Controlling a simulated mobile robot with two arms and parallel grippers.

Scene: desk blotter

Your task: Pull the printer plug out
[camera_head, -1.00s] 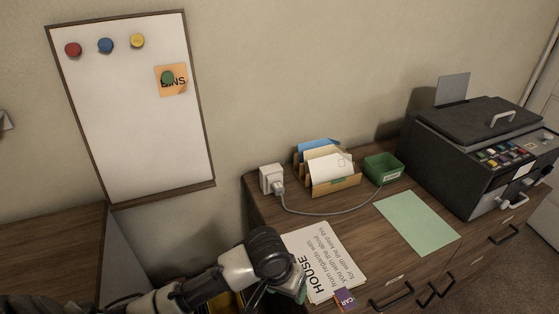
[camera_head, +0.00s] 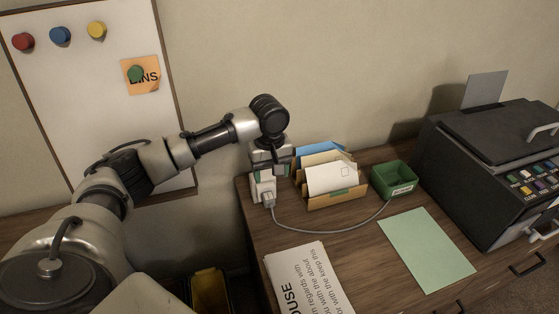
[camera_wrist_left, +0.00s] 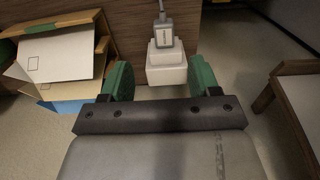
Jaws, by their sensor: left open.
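The grey printer plug (camera_head: 268,200) sits in the white socket block (camera_head: 256,188) at the left end of the wooden cabinet top, with a grey cord running from it to the right. In the left wrist view the plug (camera_wrist_left: 163,34) points into the white block (camera_wrist_left: 166,66). My left gripper (camera_head: 270,172) is over the block from above, partly hiding it. Its green-padded fingers (camera_wrist_left: 160,80) are open, one on each side of the block's end, with gaps visible and nothing gripped. The plug lies beyond the fingertips in that view. My right gripper is out of view.
A letter holder (camera_head: 333,190) with envelopes stands close right of the socket; in the wrist view it (camera_wrist_left: 62,55) is left of the fingers. A green box (camera_head: 394,180), green sheet (camera_head: 427,250), black printer (camera_head: 490,170) and printed papers (camera_head: 305,280) share the cabinet top.

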